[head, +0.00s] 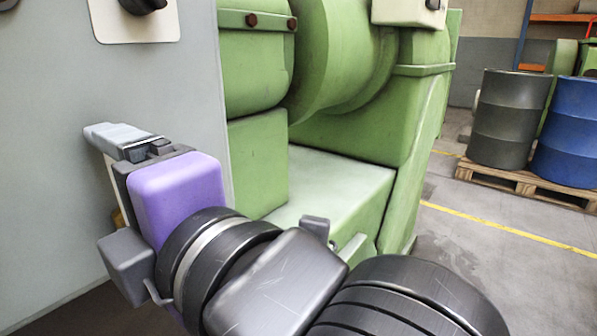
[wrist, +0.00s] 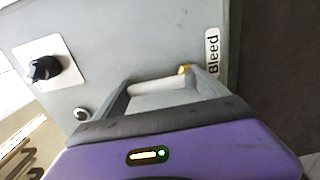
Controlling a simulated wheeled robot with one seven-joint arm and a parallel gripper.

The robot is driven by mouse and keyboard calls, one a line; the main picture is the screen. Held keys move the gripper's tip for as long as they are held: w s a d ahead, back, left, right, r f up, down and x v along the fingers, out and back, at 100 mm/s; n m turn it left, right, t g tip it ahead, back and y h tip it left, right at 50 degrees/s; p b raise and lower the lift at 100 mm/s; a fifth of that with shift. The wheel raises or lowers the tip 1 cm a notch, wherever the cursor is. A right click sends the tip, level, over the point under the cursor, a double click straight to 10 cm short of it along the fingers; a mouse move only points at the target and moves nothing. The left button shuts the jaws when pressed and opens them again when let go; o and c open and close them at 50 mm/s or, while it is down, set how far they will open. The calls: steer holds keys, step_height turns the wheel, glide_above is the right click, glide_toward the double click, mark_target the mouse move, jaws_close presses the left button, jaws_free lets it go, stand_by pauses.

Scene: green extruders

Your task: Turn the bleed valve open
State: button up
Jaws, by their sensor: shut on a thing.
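The bleed valve shows only as a small brass piece (wrist: 184,69) at the tips of my gripper (wrist: 160,86) in the wrist view, beside the white "Bleed" label (wrist: 213,50). My gripper is shut on the valve. A pale bar spans between the fingers, and most of the valve is hidden. In the head view my gripper (head: 112,185) reaches the grey cabinet's face from the right. A bit of brass (head: 118,217) shows beside it there.
The grey cabinet (head: 60,100) carries a black knob (wrist: 45,68) on a white plate and a small round fitting (wrist: 82,114). A green extruder (head: 330,185) stands to the right. Grey (head: 508,118) and blue (head: 572,130) drums stand on a pallet (head: 520,183). The floor before them is clear.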

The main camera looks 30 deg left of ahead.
steer(key=o, duration=2)
steer(key=shift+s+f, duration=0.1)
steer(key=shift+d, duration=0.1)
steer(key=shift+s+d+p, duration=0.15)
steer(key=shift+d+p, duration=0.05)
steer(key=shift+d, duration=1.7)
steer(key=shift+s+d+p, duration=0.1)
steer(key=shift+d+p, duration=0.1)
steer(key=shift+d, duration=1.7)
